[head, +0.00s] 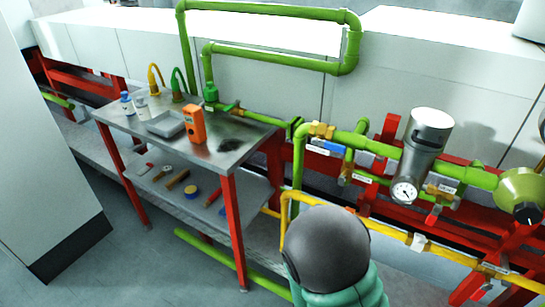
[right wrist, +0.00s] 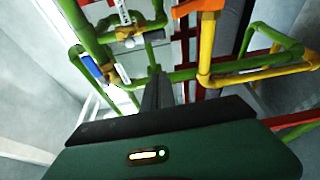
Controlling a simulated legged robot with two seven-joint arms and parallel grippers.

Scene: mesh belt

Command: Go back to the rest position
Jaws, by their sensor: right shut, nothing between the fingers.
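My right gripper (right wrist: 157,75) shows in the right wrist view, with its dark fingers together and empty. They point toward green and yellow pipes, and I cannot tell the distance to them. No gripper shows in the head view. A rounded grey and teal arm link of mine stands at its bottom, in front of the yellow pipe. My left gripper is in neither view.
A metal worktable (head: 238,153) with red legs bears an orange device (head: 195,125), a grey tray (head: 166,124) and bottles. Right of it run green pipes (head: 380,143), a gauge (head: 404,192) and a yellow pipe (head: 375,232). Clear floor (head: 150,265) lies front left.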

